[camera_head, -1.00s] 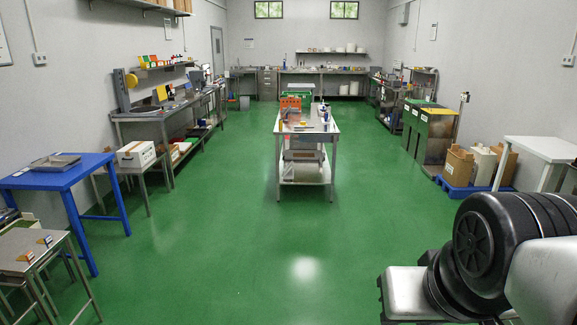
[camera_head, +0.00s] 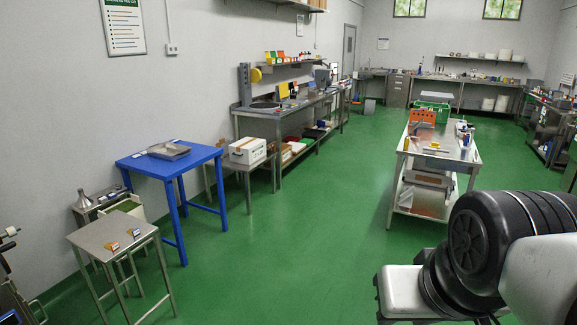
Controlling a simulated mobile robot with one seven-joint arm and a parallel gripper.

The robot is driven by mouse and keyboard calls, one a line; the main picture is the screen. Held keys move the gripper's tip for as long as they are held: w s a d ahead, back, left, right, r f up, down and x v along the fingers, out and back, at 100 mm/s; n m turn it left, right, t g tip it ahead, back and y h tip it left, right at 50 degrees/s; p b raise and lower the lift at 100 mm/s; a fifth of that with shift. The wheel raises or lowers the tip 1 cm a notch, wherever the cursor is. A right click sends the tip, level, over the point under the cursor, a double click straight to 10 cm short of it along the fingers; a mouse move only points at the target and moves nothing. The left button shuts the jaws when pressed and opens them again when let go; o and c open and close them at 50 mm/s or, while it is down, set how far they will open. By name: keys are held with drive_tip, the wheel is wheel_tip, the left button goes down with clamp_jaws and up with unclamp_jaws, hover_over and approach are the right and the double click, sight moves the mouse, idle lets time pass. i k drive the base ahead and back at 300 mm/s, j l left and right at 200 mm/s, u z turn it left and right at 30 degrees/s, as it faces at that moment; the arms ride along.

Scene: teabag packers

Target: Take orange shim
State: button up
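I cannot make out for certain which thing is the orange shim. Two small wedge-like pieces with orange on them, one nearer (camera_head: 112,247) and one farther (camera_head: 134,232), lie on a small steel table (camera_head: 92,240) at the lower left. They are too small to tell in detail. An orange perforated piece (camera_head: 421,116) stands on the steel table (camera_head: 466,153) in the middle of the room. My gripper is out of view; only links of my arm show at the lower right.
A blue table (camera_head: 205,154) with a metal tray (camera_head: 169,150) stands behind the small steel table. A white box (camera_head: 248,151) sits on a steel stand along the left wall, before a long workbench (camera_head: 285,112). The green floor (camera_head: 270,255) between these and the middle table is clear.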

sight(112, 246)
drive_tip(key=i+j+u, duration=0.15)
drive_tip(key=i+u, duration=0.35)
drive_tip(key=i, duration=0.15)
drive_tip(key=i+l+u, duration=0.15)
drive_tip(key=i+u, duration=0.35)
drive_tip(key=i, duration=0.15)
drive_tip(key=i+u, duration=0.2)
drive_tip(key=i, duration=0.6)
drive_tip(key=i+l+u, duration=0.1)
drive_tip(key=i+u, duration=0.15)
drive_tip(key=i, duration=0.55)
drive_tip(key=i+l+u, duration=0.1)
drive_tip(key=i+u, duration=0.2)
drive_tip(key=i, duration=0.6)
